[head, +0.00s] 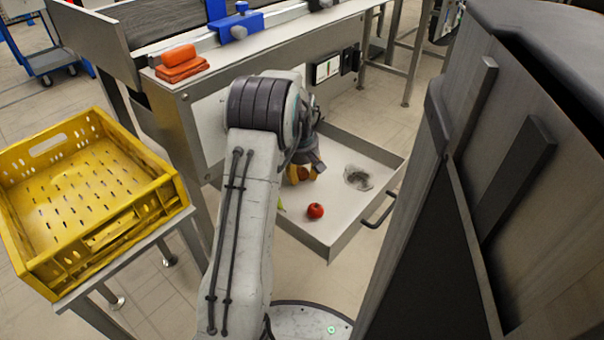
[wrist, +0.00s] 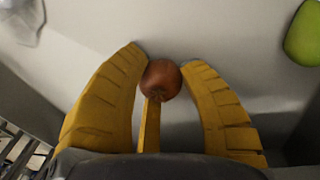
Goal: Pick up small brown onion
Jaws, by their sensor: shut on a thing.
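The small brown onion (wrist: 161,79) shows in the wrist view, between the tips of my gripper's yellow fingers. My gripper (wrist: 164,76) is shut on it, with the fingers touching it on both sides. The onion is over the pale tray floor; I cannot tell whether it still touches it. In the head view my gripper (head: 300,174) is low in the open drawer (head: 345,205), mostly behind my arm. The onion is hidden there.
A red tomato or apple (head: 315,211) lies in the drawer near its front. A green item (wrist: 303,34) lies to the right in the wrist view. A crumpled clear item (head: 358,178) lies at the drawer's right. An empty yellow crate (head: 90,190) stands on the left.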

